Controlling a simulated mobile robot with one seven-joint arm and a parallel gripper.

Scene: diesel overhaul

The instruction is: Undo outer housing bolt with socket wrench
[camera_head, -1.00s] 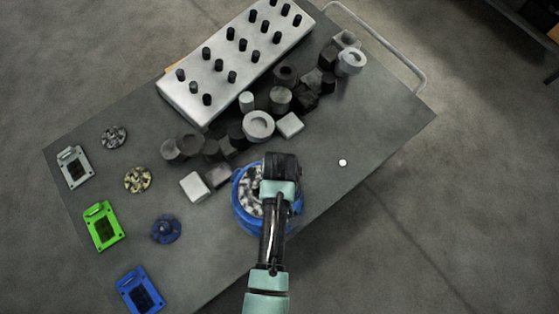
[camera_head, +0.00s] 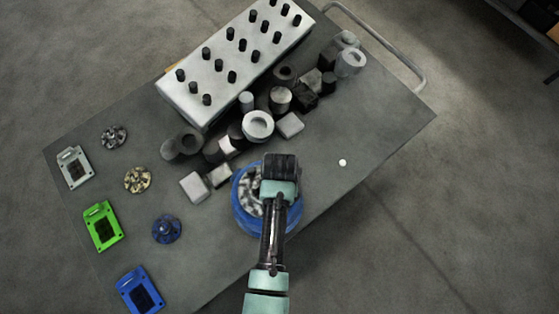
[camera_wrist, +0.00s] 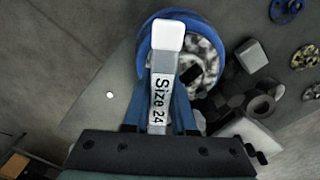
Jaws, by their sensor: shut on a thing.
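In the wrist view my gripper (camera_wrist: 160,122) is shut on a pale socket wrench (camera_wrist: 163,70) marked "Size 24". The wrench reaches out over the blue round housing (camera_wrist: 144,47), whose inside shows a mottled grey part (camera_wrist: 202,52). In the head view the blue housing (camera_head: 238,212) sits near the table's front edge, partly covered by my arm. My gripper's fingers and the wrench are hidden there behind my wrist. The outer housing bolt cannot be made out, and I cannot tell whether the wrench touches it.
Loose grey and black blocks and cylinders (camera_head: 258,126) crowd the table behind the housing. A white block with black pegs (camera_head: 190,92) stands at the back. Green (camera_head: 104,226) and blue (camera_head: 140,290) plates lie left. The table (camera_head: 375,135) is mostly clear at right.

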